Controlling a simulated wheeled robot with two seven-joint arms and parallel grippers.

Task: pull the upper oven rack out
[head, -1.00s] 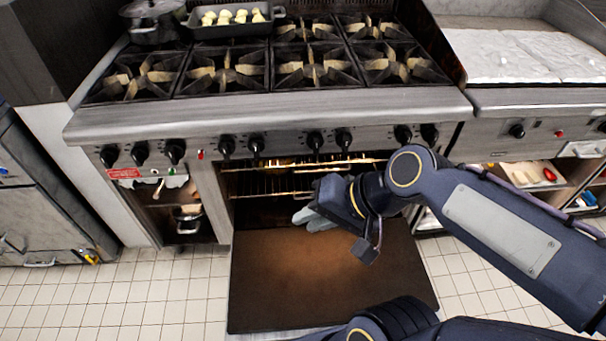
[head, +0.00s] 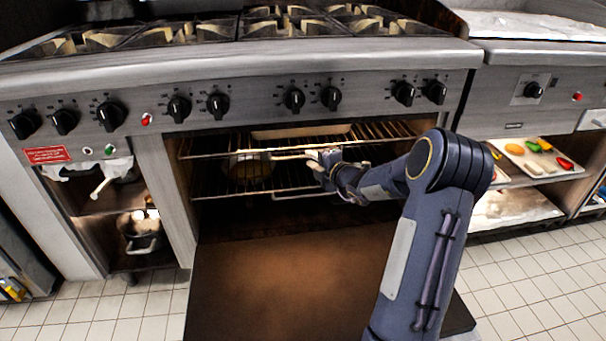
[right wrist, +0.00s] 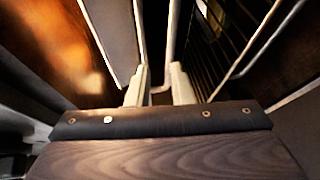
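The oven is open, with its door (head: 290,285) folded down flat. The upper rack (head: 215,152) is a wire shelf inside the oven, with a pale handle bar (head: 292,157) at its front. My right gripper (head: 320,161) is at that front bar, right of its middle. A gap seems to show beside the bar; contact is unclear. My left gripper is out of view.
A lower rack (head: 215,190) sits below the upper one, with a round pot (head: 250,167) showing between them. A pale tray (head: 300,132) is at the upper rack's back. Knobs (head: 295,99) line the front above. Tiled floor (head: 535,280) is clear at right.

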